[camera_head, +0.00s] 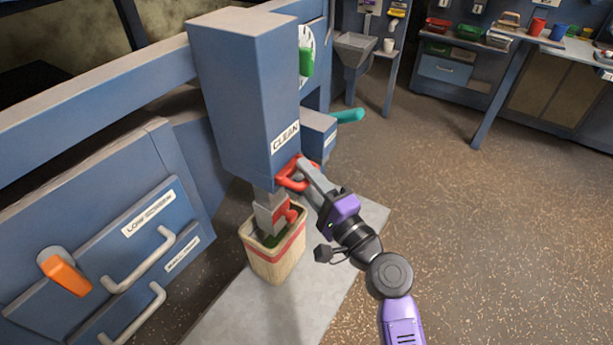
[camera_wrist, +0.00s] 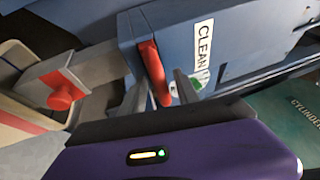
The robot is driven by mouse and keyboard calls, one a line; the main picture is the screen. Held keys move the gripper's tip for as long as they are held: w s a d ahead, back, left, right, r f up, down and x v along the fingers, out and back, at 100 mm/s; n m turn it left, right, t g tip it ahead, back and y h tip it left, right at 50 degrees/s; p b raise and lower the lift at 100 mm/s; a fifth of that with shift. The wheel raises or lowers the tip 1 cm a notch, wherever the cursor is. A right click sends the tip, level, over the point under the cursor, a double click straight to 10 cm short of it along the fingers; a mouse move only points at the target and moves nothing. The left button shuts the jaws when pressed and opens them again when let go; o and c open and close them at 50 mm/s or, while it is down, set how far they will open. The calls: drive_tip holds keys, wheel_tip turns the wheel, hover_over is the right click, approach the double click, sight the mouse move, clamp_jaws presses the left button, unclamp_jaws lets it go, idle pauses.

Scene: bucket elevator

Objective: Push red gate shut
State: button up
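The red gate handle (camera_head: 293,173) sticks out low on the blue box labelled CLEAN (camera_head: 245,90). It also shows in the wrist view as a red bar (camera_wrist: 152,70) beside the CLEAN label. My gripper (camera_head: 302,168) is at this handle. In the wrist view my gripper (camera_wrist: 160,92) has its two grey fingers apart, with the red bar's near end between them. I cannot tell whether a finger touches it. A second red part (camera_head: 285,213) sits on the grey spout (camera_head: 268,212) below the box, and it shows as a red knob in the wrist view (camera_wrist: 65,90).
A woven bin with a red band (camera_head: 275,258) stands under the spout on a pale slab (camera_head: 250,310). Drawers and an orange lever (camera_head: 66,276) are at left. The floor at right is clear.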

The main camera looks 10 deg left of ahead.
drive_tip(key=v, duration=0.7)
drive_tip(key=shift+s+d, duration=0.25)
drive_tip(key=shift+d, duration=0.1)
drive_tip(key=shift+f, duration=0.1)
drive_tip(key=s+d+f+n+t+h+p, duration=0.1)
drive_tip(key=s+d+n+t+h, duration=0.1)
drive_tip(key=s+d+h, duration=0.55)
drive_tip(key=s+d+f+n+t+h+p, duration=0.15)
drive_tip(key=s+d+h, duration=0.25)
drive_tip(key=d, duration=0.6)
drive_tip(key=s+d+r+n+g+h+p, duration=0.1)
drive_tip(key=s+d+r+n+p, duration=0.1)
drive_tip(key=s, duration=1.1)
drive_tip(key=s+d+r+n+g+h+p, duration=0.1)
drive_tip(key=s+d+r+n+h+p, duration=0.1)
drive_tip(key=s, duration=1.1)
drive_tip(key=d+r+n, duration=0.1)
drive_tip(key=d+n, duration=0.1)
drive_tip(key=d, duration=0.1)
drive_tip(key=shift+r, duration=0.2)
